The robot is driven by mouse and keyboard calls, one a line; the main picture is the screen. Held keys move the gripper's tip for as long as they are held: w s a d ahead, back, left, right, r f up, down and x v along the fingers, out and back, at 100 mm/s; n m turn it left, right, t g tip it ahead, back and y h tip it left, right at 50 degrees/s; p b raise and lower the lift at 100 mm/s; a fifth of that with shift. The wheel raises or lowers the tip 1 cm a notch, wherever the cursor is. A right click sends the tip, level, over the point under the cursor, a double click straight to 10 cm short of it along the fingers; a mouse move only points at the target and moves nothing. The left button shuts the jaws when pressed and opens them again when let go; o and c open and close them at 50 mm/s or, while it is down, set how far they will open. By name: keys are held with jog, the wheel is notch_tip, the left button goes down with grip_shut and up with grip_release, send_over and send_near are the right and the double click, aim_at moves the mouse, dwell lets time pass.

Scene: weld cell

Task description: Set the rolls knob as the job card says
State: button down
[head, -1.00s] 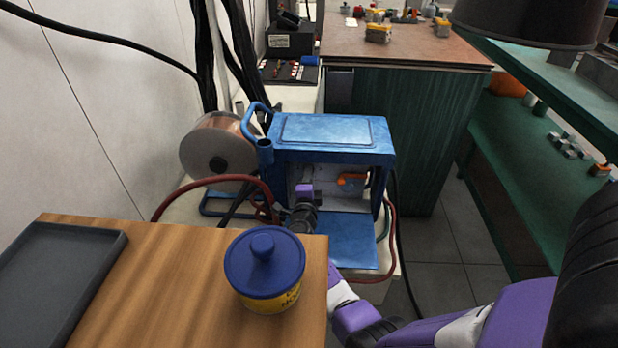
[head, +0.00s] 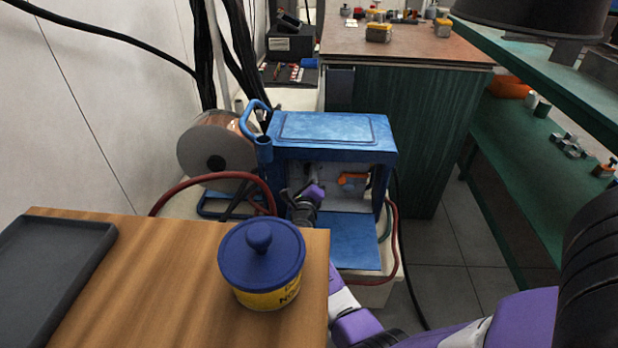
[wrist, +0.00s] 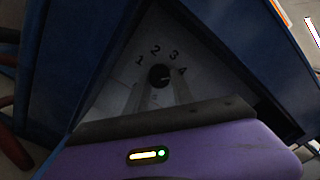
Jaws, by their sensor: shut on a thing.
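The rolls knob (wrist: 158,75) is small, round and dark, on a pale panel inside the blue wire feeder (head: 330,130). The numbers 1, 2, 3 and 4 run in an arc above and to the right of it in the wrist view. I cannot tell which number it points at. My gripper (wrist: 160,90) is shut on the knob, with its pale fingers on either side. In the head view my gripper (head: 291,192) reaches into the left of the feeder's open side; there the knob is hidden. I cannot make out a readable job card.
An orange lever (head: 352,180) sits inside the feeder, right of my gripper. A wire spool (head: 216,150) stands to its left, with a red hose (head: 240,177) below. A wooden table (head: 150,270) with a blue-lidded tub (head: 262,265) and a grey tray (head: 50,260) is in front.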

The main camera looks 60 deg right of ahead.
jog(key=shift+f+m, duration=0.15)
jog(key=shift+m, duration=0.25)
jog(key=c, duration=1.1)
grip_release()
jog(key=p+v, duration=0.3)
jog(key=v, duration=0.5)
